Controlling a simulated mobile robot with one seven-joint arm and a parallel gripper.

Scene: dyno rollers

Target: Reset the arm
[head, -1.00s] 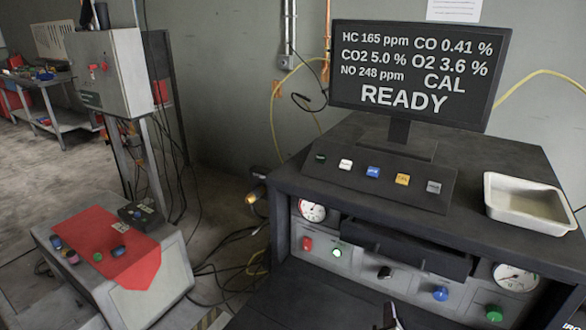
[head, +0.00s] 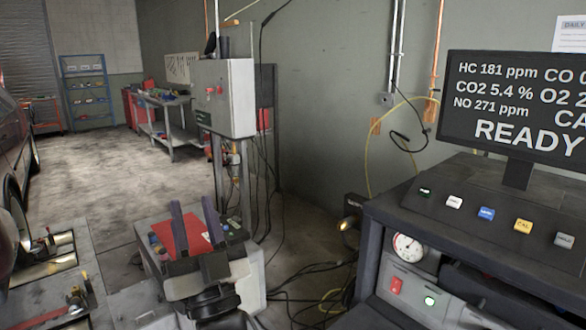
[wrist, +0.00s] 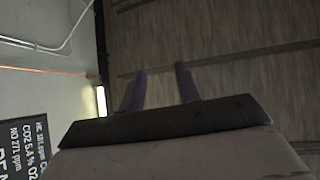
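My gripper (head: 194,228) shows at the lower left of centre in the head view, its two dark fingers pointing up and spread apart with nothing between them. In the wrist view my gripper (wrist: 161,85) is also open and empty, with ceiling panels behind the fingers. In the head view it stands in front of the grey pedestal with the red cloth (head: 181,234), and I cannot tell how far apart they are.
The analyzer cabinet (head: 388,306) with its READY monitor (head: 520,100) and coloured buttons stands at the right. A grey control box (head: 224,97) on a post is behind the pedestal. A car (head: 12,130) is at the left edge. Open floor (head: 100,180) lies between.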

